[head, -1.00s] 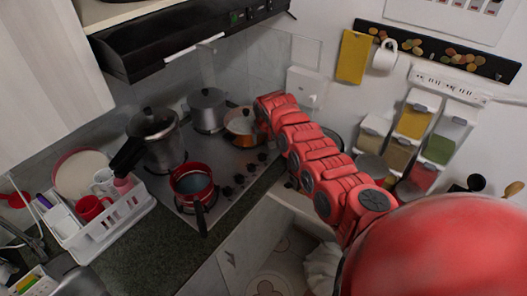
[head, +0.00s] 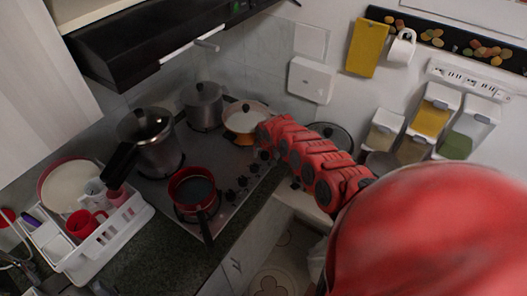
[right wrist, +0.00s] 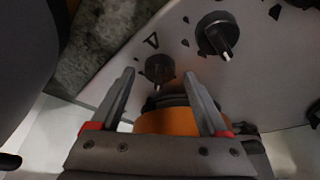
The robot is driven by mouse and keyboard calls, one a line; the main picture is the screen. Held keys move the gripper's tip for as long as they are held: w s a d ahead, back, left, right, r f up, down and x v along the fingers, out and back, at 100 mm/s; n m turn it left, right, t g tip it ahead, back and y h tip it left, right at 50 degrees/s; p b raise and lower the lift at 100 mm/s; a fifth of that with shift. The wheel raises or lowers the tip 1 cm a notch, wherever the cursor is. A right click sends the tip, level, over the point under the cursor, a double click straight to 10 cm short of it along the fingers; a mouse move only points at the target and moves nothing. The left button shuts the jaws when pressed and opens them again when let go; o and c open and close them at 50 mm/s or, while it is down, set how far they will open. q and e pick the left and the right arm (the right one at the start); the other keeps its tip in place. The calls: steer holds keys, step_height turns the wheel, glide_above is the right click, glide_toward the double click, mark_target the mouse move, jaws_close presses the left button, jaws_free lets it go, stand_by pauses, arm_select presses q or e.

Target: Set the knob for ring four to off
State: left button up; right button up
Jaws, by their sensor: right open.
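The stove top (head: 222,150) carries a row of dark knobs (head: 243,181) along its right side in the head view. Which knob belongs to ring four cannot be read. In the right wrist view, one dark knob (right wrist: 158,66) lies between and just beyond my fingertips, with a triangular mark beside it. A second knob (right wrist: 216,34) with a pale pointer sits to the upper right, outside the fingers. My right gripper (right wrist: 159,76) is open and touches no knob that I can see. In the head view its fingers are hidden by my red arm. My left gripper is out of view.
A red pot (head: 192,188), a pressure cooker (head: 156,150), a grey pot (head: 203,106) and an orange lidded pan (head: 243,122) stand on the stove. A white dish rack (head: 100,240) is at the left. An orange rounded thing (right wrist: 166,121) shows behind my fingers.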

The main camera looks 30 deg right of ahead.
steer(key=shift+c, duration=1.1)
jaws_close()
steer(key=shift+s+f+n, duration=0.1)
steer(key=shift+n, duration=0.3)
steer(key=n+y+b, duration=0.1)
steer(key=n+b, duration=0.1)
steer(key=n, duration=0.1)
steer(key=shift+d+f+y, duration=0.1)
steer(key=shift+d+y, duration=0.05)
steer(key=shift+y, duration=0.15)
steer(key=shift+n+y+b, duration=0.6)
steer(key=shift+n+b, duration=0.55)
steer(key=shift+n, duration=0.45)
steer(key=shift+r, duration=0.2)
